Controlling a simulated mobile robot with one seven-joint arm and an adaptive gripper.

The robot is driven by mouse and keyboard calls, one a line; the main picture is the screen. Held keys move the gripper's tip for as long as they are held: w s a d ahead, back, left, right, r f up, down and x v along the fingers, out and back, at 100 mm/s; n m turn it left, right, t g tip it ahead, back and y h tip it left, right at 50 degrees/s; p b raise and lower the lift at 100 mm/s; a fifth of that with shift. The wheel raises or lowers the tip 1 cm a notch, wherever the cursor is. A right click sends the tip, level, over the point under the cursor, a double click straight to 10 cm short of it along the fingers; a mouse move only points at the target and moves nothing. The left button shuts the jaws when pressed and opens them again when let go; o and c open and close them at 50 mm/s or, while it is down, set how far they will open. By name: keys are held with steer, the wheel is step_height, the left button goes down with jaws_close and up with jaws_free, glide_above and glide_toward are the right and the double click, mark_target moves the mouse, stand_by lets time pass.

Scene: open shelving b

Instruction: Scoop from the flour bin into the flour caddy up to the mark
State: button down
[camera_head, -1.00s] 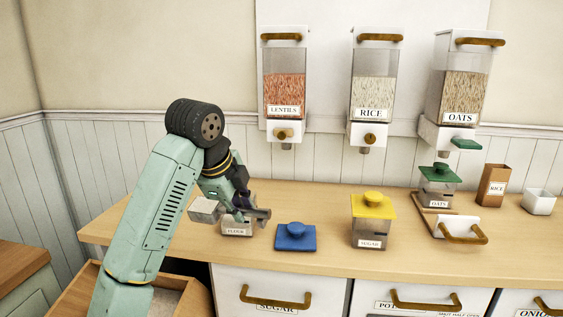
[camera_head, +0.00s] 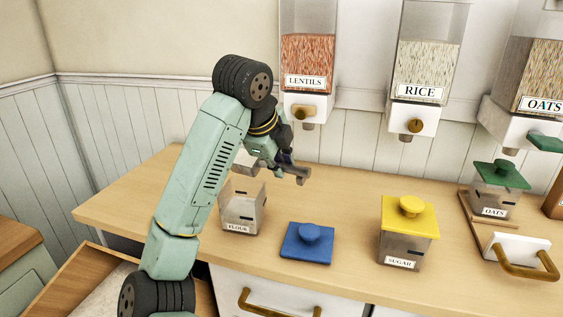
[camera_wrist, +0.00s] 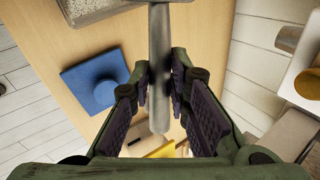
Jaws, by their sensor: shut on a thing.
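The clear flour caddy (camera_head: 241,212) stands lidless on the counter with its FLOUR label facing forward. My gripper (camera_head: 290,168) is shut on the grey scoop's handle (camera_wrist: 158,60), above and behind the caddy.
A blue lid (camera_head: 307,243) lies right of the caddy. The yellow-lidded sugar caddy (camera_head: 407,240) and green-lidded oats caddy (camera_head: 495,195) stand farther right. Wall dispensers for lentils (camera_head: 307,60), rice (camera_head: 425,60) and oats (camera_head: 535,75) hang behind. The counter's left end is clear.

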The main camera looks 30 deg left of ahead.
steer(key=shift+d+f+t+b, duration=0.15)
steer(key=shift+f+t+b, duration=0.15)
steer(key=shift+b, duration=0.6)
steer(key=t+b, duration=0.1)
steer(key=b, duration=0.3)
steer(key=f+t+b, duration=0.1)
steer(key=t+b, duration=0.1)
steer(key=b, duration=0.2)
steer(key=s+t+b, duration=0.1)
steer(key=t+b, duration=0.1)
steer(key=b, duration=0.2)
steer(key=shift+f+b, duration=0.25)
steer(key=shift+b, duration=0.05)
steer(key=t+b, duration=0.1)
steer(key=b, duration=0.2)
steer(key=t+b, duration=0.2)
steer(key=b, duration=0.2)
steer(key=shift+s, duration=0.4)
steer(key=t+b, duration=0.2)
steer(key=b, duration=0.1)
steer(key=t+b, duration=0.2)
steer(key=b, duration=0.2)
steer(key=shift+s+d+y, duration=0.1)
steer(key=shift+s+y, duration=0.3)
